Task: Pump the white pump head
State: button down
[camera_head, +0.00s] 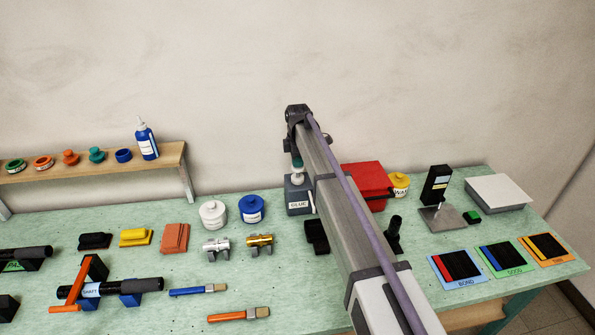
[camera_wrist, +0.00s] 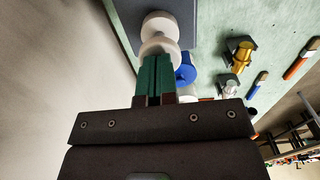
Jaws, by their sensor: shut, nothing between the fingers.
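The white pump head (camera_head: 297,178) sits on top of the grey glue dispenser (camera_head: 299,198), which carries a GLUE label. In the wrist view the white pump head (camera_wrist: 160,44) is right in front of my fingertips, with the grey dispenser body (camera_wrist: 128,14) beyond it. My gripper (camera_wrist: 154,60) has green fingers, shut together and holding nothing. In the head view the green fingertips of my gripper (camera_head: 297,163) point down just above the pump head. Whether they touch it I cannot tell. My arm partly hides the area right of the dispenser.
A blue jar (camera_head: 252,209) and a white jar (camera_head: 213,214) stand left of the dispenser. A red box (camera_head: 367,184) is behind my arm on the right. Silver (camera_head: 216,248) and gold (camera_head: 260,244) fittings lie in front. A wooden shelf (camera_head: 100,165) stands at the back left.

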jog(key=shift+f, duration=0.35)
jog(key=shift+f+b, duration=0.3)
jog(key=shift+b, duration=0.1)
notch_tip(320, 180, up, 3)
jog(key=p, duration=0.3)
jog(key=shift+r, duration=0.1)
jog(key=shift+f, duration=0.2)
jog(key=shift+f+b, duration=0.65)
jog(key=shift+b, duration=0.1)
jog(key=shift+f, duration=0.1)
